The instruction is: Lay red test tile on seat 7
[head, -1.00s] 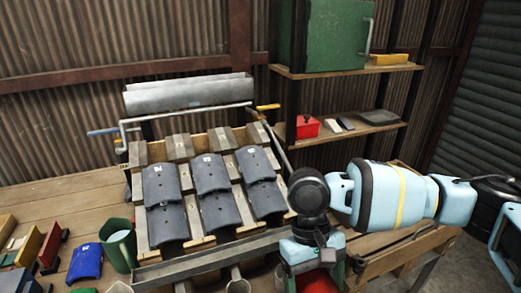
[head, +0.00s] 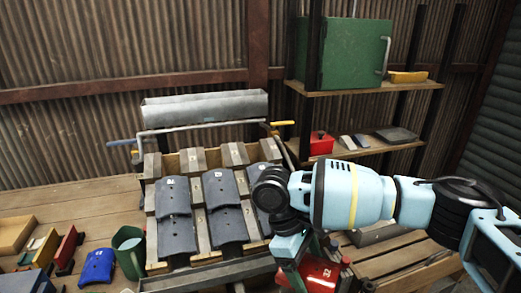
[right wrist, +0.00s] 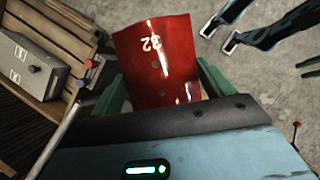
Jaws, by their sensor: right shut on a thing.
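The red test tile (right wrist: 155,62), marked 32, is curved and glossy. My right gripper (right wrist: 165,88) is shut on it, with green fingers along its two sides. In the head view the tile (head: 320,274) is low, right of the tile rack and partly hidden by my gripper. The sloping rack (head: 196,160) carries grey tiles in columns, such as an upper left one (head: 173,196) and an upper middle one (head: 219,189). My right arm hides part of the right column. I cannot read which seat is 7. My left gripper is not clearly seen in either view.
A metal trough (head: 205,107) and a rail stand behind the rack. Shelves at the back right hold a green cabinet (head: 350,55) and a red box (head: 321,144).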

